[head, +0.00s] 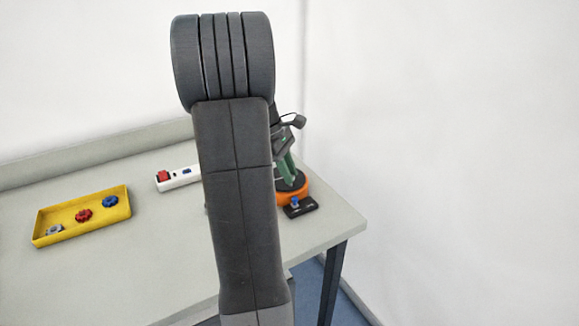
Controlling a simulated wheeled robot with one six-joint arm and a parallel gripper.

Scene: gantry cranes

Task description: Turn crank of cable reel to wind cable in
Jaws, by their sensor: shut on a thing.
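The cable reel (296,192), a round orange body with a dark top, stands near the table's right end. My dark arm covers its left side. My gripper (287,166) is partly hidden behind my arm and points down over the reel's top. It is shut on the reel's crank, but the crank and the contact are too small and covered to make out. The cable cannot be made out.
A yellow tray (50,238) with a red knob (84,215), a blue knob (110,201) and a grey piece lies at left on the table (150,265). A white strip (178,179) with a red part lies behind. A black block (300,209) with a blue part sits before the reel.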

